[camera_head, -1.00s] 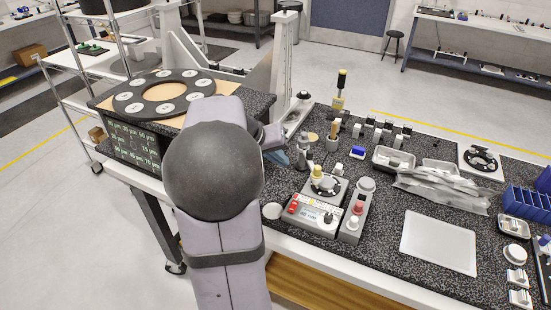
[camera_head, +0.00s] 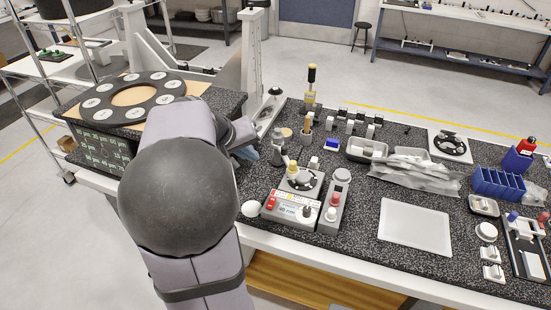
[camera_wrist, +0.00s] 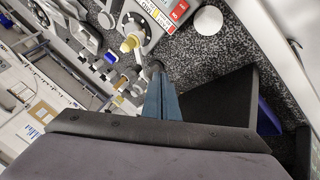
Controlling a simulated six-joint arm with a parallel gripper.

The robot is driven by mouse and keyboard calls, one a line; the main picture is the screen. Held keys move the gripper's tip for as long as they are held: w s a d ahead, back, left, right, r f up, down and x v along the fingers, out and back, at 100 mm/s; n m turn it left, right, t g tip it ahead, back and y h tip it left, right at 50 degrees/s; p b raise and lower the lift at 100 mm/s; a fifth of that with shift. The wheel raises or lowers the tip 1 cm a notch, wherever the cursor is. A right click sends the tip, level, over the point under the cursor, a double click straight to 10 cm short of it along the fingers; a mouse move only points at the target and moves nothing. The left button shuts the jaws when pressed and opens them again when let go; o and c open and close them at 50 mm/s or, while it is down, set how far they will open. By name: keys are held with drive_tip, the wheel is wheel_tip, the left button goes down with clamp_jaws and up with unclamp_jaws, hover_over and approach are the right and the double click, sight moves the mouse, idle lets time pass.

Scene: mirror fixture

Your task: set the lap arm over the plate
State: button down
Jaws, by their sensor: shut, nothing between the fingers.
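My gripper (camera_head: 249,153) is left of the machine, partly behind my arm. In the wrist view its blue fingers (camera_wrist: 158,70) are shut and empty, apart from the yellow cap.
A grey control box (camera_head: 333,205) with a red button adjoins the machine on the right. A grey stand (camera_head: 279,150) and a wooden-handled tool pot (camera_head: 306,133) are behind. A white round lid (camera_head: 250,208) lies in front left. A white tray (camera_head: 415,226) lies right, with bare bench around it.

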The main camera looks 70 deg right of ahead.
sight(286, 155)
drive_tip(key=s+d+f+p, duration=0.4)
drive_tip(key=d+f, duration=0.4)
drive_tip(key=shift+s+d, duration=0.15)
drive_tip(key=shift+s, duration=0.05)
idle(0.5)
drive_tip(key=shift+s+d+b, duration=0.25)
drive_tip(key=shift+s+b, duration=0.2)
drive_tip(key=shift+s, duration=0.25)
drive_tip(key=shift+w, duration=0.1)
